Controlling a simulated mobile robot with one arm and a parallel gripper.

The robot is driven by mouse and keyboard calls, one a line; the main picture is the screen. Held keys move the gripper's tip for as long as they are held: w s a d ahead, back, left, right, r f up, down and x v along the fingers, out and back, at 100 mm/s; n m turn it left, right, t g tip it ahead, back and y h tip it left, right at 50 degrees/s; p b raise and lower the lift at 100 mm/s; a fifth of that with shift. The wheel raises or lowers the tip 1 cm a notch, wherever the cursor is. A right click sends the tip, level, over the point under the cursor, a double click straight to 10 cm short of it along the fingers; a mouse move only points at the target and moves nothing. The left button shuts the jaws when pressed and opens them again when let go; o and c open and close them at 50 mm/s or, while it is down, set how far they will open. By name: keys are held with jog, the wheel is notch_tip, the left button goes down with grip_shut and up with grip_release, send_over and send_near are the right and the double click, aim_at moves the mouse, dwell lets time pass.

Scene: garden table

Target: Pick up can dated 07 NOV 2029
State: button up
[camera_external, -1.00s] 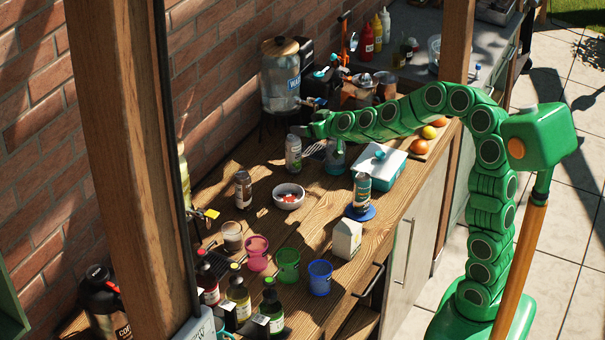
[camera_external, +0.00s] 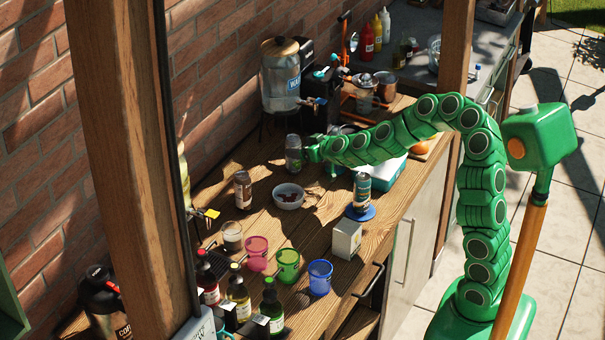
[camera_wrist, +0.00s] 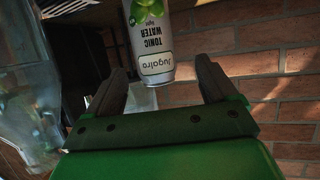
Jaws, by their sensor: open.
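A white and grey tonic water can with green fruit print (camera_wrist: 152,40) shows upside down in the wrist view, between and just beyond my fingertips. In the external view the same can (camera_external: 293,153) appears to stand at the back of the wooden table, in shade. My gripper (camera_external: 311,149) is right beside it on its right. In the wrist view my gripper (camera_wrist: 160,66) is open, with nothing clamped. A brown can-like container (camera_external: 243,189) and a blue-teal can (camera_external: 362,191) stand nearer the front. No date can be read on any of them.
A water dispenser (camera_external: 281,76) stands behind the can, near the brick wall (camera_external: 225,75). A bowl (camera_external: 288,196), a white carton (camera_external: 346,240) and coloured cups, including a blue one (camera_external: 320,277), stand in front. A teal-white box (camera_external: 385,172) sits under my arm.

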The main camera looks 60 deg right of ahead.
jog(key=shift+d+x, duration=0.15)
jog(key=shift+x, duration=1.15)
jog(key=shift+d+x, duration=0.15)
jog(key=shift+x, duration=1.15)
jog(key=shift+s, duration=0.1)
jog(key=c, duration=1.2)
jog(key=shift+c, duration=0.2)
